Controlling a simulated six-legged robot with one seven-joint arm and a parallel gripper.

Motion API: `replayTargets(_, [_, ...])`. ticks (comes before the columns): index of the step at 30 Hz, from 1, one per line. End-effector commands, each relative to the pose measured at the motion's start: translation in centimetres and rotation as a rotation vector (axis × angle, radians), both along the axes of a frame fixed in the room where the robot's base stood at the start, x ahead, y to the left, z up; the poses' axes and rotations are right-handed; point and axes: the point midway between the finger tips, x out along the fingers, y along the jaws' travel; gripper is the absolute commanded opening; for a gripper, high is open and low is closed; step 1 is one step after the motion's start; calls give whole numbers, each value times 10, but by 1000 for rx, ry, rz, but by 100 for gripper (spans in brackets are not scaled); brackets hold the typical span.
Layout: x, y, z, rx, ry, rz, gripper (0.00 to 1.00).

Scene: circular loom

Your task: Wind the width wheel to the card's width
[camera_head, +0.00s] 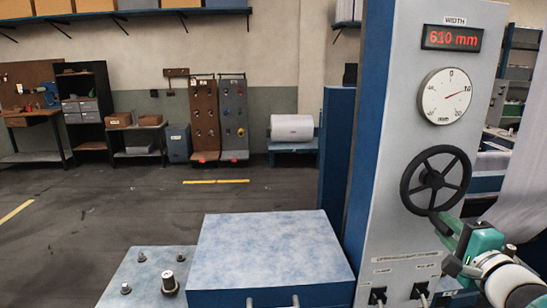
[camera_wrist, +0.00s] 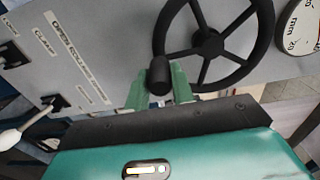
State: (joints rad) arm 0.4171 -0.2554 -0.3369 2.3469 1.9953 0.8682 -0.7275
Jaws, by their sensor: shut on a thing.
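The black spoked width wheel (camera_head: 434,180) is on the grey front of the machine post, and it fills the upper part of the wrist view (camera_wrist: 208,42). Its black crank knob (camera_wrist: 159,76) stands out from the rim at the lower left in the wrist view. The green fingers of my gripper (camera_wrist: 160,90) are shut on the knob, one on each side. In the head view my gripper (camera_head: 446,226) is at the wheel's lower edge. The red WIDTH display (camera_head: 452,38) reads 610 mm. No card is readable in either view.
A blue-topped box (camera_head: 270,250) stands left of the post. White fabric (camera_head: 522,190) hangs at right.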

Motion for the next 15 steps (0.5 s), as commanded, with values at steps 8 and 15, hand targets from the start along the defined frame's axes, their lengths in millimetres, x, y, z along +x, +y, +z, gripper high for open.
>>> replayTargets(8, [-1,0,0,1,-1,-2,51])
replayTargets(15, [-6,0,1,0,-2,-2,51])
